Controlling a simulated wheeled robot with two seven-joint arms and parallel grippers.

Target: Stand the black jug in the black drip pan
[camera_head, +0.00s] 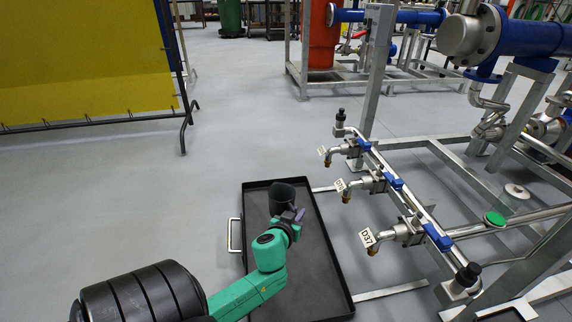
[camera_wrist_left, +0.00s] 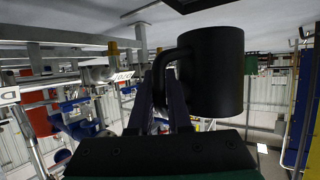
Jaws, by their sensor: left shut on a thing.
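The black jug (camera_head: 281,194) shows against the far part of the black drip pan (camera_head: 322,268) in the head view. My left gripper (camera_head: 293,215) is shut on the jug's handle, on the near side of the jug. In the left wrist view the jug (camera_wrist_left: 212,75) is large, and its handle lies between the fingers of the left gripper (camera_wrist_left: 168,92). The jug looks about upright. Whether its base touches the pan's floor or hangs above it, I cannot tell. My right gripper is not in view.
A pipe frame with several blue-handled taps (camera_head: 385,182) stands just right of the pan. The pan has a metal handle (camera_head: 234,236) on its left side. A yellow screen (camera_head: 85,60) stands at the back left. The floor (camera_head: 220,120) beyond the pan is clear.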

